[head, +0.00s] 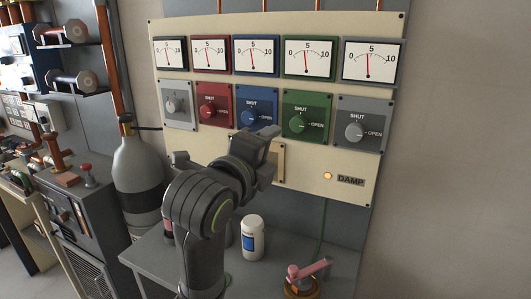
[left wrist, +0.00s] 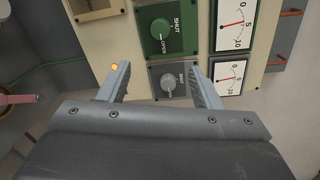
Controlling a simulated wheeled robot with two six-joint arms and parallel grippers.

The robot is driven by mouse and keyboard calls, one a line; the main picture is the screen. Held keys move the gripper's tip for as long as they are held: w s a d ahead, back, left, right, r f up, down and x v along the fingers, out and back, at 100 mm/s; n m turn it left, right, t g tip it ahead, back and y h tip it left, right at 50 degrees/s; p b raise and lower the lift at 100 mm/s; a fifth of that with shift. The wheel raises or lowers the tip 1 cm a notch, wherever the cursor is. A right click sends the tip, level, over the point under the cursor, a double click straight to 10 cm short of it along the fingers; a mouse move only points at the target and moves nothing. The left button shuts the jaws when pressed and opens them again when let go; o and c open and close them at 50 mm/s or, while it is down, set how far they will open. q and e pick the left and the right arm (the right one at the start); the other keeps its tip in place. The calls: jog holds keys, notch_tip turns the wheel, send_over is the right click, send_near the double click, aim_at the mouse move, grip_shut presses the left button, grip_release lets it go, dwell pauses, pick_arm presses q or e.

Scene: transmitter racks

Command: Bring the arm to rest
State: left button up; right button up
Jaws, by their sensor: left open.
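My left arm rises from the bottom of the head view. Its gripper (head: 268,144) is in front of the cream panel (head: 395,92), below the blue and green knobs. In the left wrist view the gripper (left wrist: 160,82) has its two fingers apart with nothing held between them. The grey knob (left wrist: 168,82) shows beyond the gap, and the green knob (left wrist: 160,29) is above it. The gripper hides part of a cream plate on the panel. I cannot see my right gripper.
A grey shelf (head: 180,262) below the panel holds a white bottle (head: 252,238) and a pink-handled item (head: 302,278). A grey gas cylinder (head: 138,172) stands at the left. An amber lamp (head: 327,176) glows beside the DAMP label. The wall at the right is bare.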

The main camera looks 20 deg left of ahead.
pick_arm(q)
jog(key=shift+f, duration=0.1)
dwell(0.4)
jog(key=s+a+f+n+g+y, duration=0.15)
jog(key=f+n, duration=0.25)
jog(key=f, duration=0.5)
jog(key=s+a+f+n+g, duration=0.3)
jog(key=f, duration=0.6)
jog(key=s+a+f+n+g, duration=0.2)
jog(key=s+f+n+g, duration=0.15)
jog(key=f, duration=0.55)
jog(key=s+a+f+n+g, duration=0.3)
jog(key=s+f+n+g, duration=0.3)
jog(key=s+f+n, duration=0.95)
jog(key=s+a+f+m+g, duration=0.1)
jog(key=s+f+m, duration=0.15)
jog(key=f, duration=1.05)
jog(key=s+a+f+m, duration=0.1)
jog(key=s+f+m, duration=0.15)
jog(key=f, duration=1.05)
jog(key=s+d+f+g, duration=0.1)
jog(key=s+f, duration=1.4)
jog(key=f, duration=0.1)
jog(key=shift+s+d+f+n, duration=0.15)
jog(key=shift+s+f+n, duration=0.2)
jog(key=shift+s+n, duration=0.05)
